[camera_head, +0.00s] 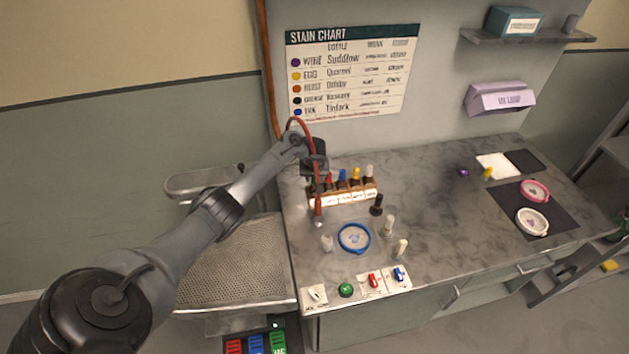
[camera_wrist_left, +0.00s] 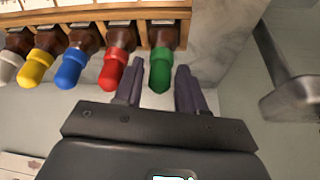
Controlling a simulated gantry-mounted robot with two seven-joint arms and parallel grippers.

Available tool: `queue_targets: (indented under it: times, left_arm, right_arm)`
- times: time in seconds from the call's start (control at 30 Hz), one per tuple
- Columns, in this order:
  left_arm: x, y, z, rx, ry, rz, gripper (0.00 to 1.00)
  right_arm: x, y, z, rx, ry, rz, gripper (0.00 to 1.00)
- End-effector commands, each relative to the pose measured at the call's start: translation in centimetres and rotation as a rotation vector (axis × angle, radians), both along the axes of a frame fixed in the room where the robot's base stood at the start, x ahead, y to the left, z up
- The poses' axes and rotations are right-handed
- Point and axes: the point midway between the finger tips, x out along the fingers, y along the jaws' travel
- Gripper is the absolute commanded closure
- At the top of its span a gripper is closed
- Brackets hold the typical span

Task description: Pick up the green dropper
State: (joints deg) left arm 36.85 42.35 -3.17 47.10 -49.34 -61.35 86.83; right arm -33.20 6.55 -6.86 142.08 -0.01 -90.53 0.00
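The green dropper (camera_wrist_left: 160,72) stands at the end of a wooden rack (camera_wrist_left: 215,14) of brown bottles with coloured bulbs, to the right of the red dropper (camera_wrist_left: 114,70) in the left wrist view. My left gripper (camera_wrist_left: 160,80) is open. Its two fingers lie on either side of the green bulb, with a visible gap on the right. One finger is between the green and red bulbs. My right gripper is not in view.
Blue (camera_wrist_left: 72,68), yellow (camera_wrist_left: 36,68) and white droppers continue the row. In the head view a red hose (camera_head: 314,165) hangs by the gripper. A black-capped bottle (camera_head: 377,206), small pale bottles and a blue-rimmed dish (camera_head: 354,238) stand in front.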

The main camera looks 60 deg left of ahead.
Motion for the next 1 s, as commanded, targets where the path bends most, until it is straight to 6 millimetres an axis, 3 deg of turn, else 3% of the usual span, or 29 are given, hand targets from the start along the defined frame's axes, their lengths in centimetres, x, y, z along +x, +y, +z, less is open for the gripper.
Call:
queue_targets:
  times: [0.03, 0.23, 0.63, 1.0]
  left_arm:
    - [0.0, 0.0, 0.0, 0.000, 0.000, 0.000, 0.68]
    - [0.0, 0.0, 0.0, 0.000, 0.000, 0.000, 0.99]
    - [0.0, -0.1, 0.9, -0.001, -0.001, -0.002, 1.00]
    - [0.1, -0.1, 6.9, -0.001, -0.003, 0.000, 1.00]
  right_arm:
    - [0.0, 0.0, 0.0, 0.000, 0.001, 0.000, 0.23]
    - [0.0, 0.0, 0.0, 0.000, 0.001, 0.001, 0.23]
    - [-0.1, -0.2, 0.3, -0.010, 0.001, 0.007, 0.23]
    - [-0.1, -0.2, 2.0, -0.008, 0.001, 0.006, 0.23]
